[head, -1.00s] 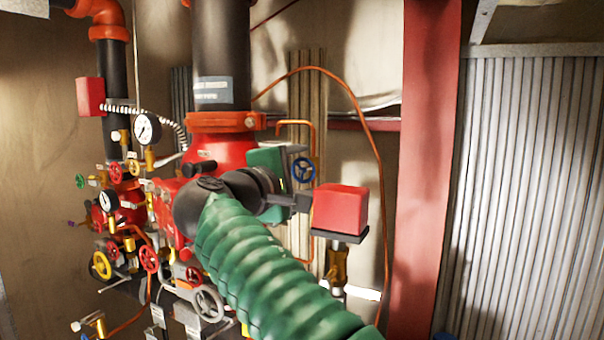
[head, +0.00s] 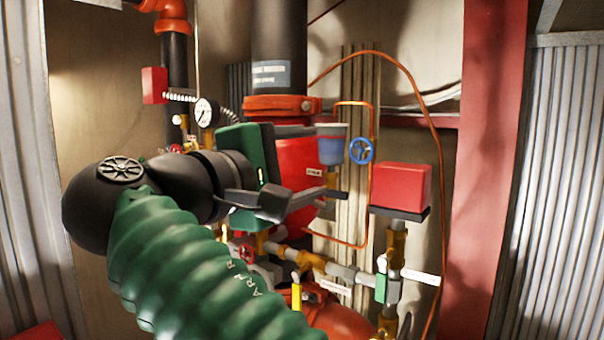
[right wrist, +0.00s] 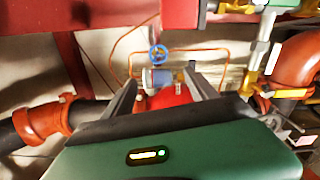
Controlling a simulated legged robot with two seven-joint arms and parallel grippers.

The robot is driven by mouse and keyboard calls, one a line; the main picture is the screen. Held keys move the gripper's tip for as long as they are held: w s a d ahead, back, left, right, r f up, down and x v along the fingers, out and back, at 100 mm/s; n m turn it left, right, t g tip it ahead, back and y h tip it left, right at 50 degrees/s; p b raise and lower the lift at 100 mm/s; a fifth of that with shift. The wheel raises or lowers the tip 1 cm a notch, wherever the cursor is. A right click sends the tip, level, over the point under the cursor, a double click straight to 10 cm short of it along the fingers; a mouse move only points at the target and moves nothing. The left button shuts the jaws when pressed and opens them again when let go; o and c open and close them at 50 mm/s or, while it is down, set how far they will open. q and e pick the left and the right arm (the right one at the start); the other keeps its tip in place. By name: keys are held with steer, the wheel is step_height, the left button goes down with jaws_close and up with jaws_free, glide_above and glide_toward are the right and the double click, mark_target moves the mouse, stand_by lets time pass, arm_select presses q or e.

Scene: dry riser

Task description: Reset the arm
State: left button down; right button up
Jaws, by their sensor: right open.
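My right arm, in a ribbed green sleeve (head: 195,265), comes up from the bottom of the head view to a black wrist joint (head: 120,185). My right gripper (head: 318,200) points right, its dark grey fingers apart, in front of the red pipe body. That cup (head: 331,148) shows just above the fingers in the head view. Contact cannot be told. My left gripper is not in view.
A blue handwheel (head: 361,150) sits on copper tubing right of the cup. A red box (head: 402,187) stands farther right on brass fittings. A thick black riser (head: 279,50) rises behind. A red post (head: 488,150) and corrugated panel stand at right. Valves crowd below the gripper.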

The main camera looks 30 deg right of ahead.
steer(key=shift+s+a, duration=0.15)
steer(key=shift+a, duration=0.15)
steer(key=shift+d, duration=0.25)
steer(key=w+a+f+n+y+b, duration=0.1)
steer(key=w+f+n+y, duration=0.2)
steer(key=f, duration=0.8)
steer(key=w+a+f+t+y+b, duration=0.15)
steer(key=w+f, duration=0.25)
steer(key=f, duration=0.6)
steer(key=w+f+n+y+b, duration=0.2)
steer(key=w+f+y, duration=0.15)
steer(key=f, duration=0.75)
steer(key=s+a+f+m+g+y+b, duration=0.1)
steer(key=s+f+m+g+y+b, duration=0.2)
steer(key=f, duration=1.1)
steer(key=s+a+f+m+g+y+b, duration=0.1)
steer(key=s+f+g+y, duration=0.3)
steer(key=f, duration=1.1)
steer(key=s+a+f+m+t+y+b, duration=0.1)
steer(key=s+f+m, duration=0.6)
steer(key=s+f, duration=0.6)
steer(key=shift+a+f+m+y+b, duration=0.25)
steer(key=shift+f+m+y+b, duration=0.05)
steer(key=shift+b, duration=0.1)
